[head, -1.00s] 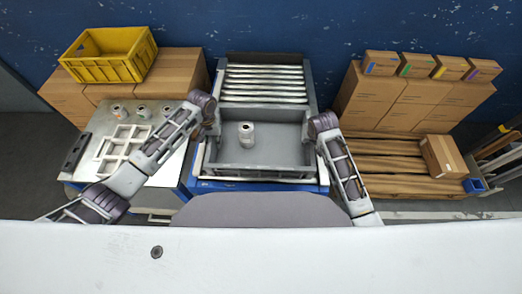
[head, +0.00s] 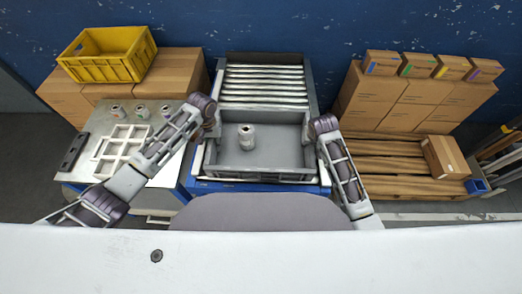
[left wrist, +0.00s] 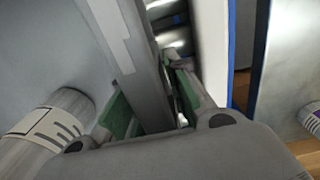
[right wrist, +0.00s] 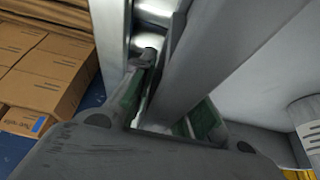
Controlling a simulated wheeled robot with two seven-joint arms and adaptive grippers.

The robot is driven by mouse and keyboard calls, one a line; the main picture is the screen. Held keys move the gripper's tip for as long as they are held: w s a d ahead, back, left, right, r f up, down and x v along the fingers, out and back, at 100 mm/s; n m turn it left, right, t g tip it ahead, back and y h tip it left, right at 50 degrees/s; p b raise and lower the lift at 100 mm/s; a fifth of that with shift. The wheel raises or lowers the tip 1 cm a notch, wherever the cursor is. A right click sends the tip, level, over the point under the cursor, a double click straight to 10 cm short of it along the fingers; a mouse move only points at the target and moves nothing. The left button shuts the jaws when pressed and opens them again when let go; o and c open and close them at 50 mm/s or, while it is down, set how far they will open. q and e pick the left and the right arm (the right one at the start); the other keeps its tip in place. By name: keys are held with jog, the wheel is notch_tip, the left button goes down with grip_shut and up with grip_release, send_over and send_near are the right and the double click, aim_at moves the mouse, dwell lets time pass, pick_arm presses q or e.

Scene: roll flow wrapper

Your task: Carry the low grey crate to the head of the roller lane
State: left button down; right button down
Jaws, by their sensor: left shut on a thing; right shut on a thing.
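The low grey crate (head: 270,162) sits at the near end of the roller lane (head: 263,85), over a blue-framed stand. It looks level; whether it rests on the stand or hangs just above it I cannot tell. One grey-and-white can (head: 246,136) stands upright inside, left of the middle. My left gripper (head: 211,124) is shut on the crate's left wall; in the left wrist view its green pads (left wrist: 150,108) flank the wall. My right gripper (head: 313,142) is shut on the right wall, which also shows between the pads in the right wrist view (right wrist: 195,55).
A table at left holds a white divider frame (head: 122,150) and several cans. A yellow crate (head: 106,54) stands on cartons behind it. Stacked cartons (head: 400,100) and a wooden pallet (head: 395,165) are at right. Metal rails flank the lane closely.

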pick_arm(q)
jog(key=shift+f, duration=0.15)
pick_arm(e)
jog(key=shift+f, duration=0.15)
pick_arm(q)
jog(key=c, duration=1.4)
grip_release()
pick_arm(e)
jog(key=c, duration=1.4)
grip_release()
pick_arm(q)
jog(key=shift+r, duration=6)
pick_arm(e)
jog(key=shift+v, duration=5.95)
jog(key=shift+s, duration=0.1)
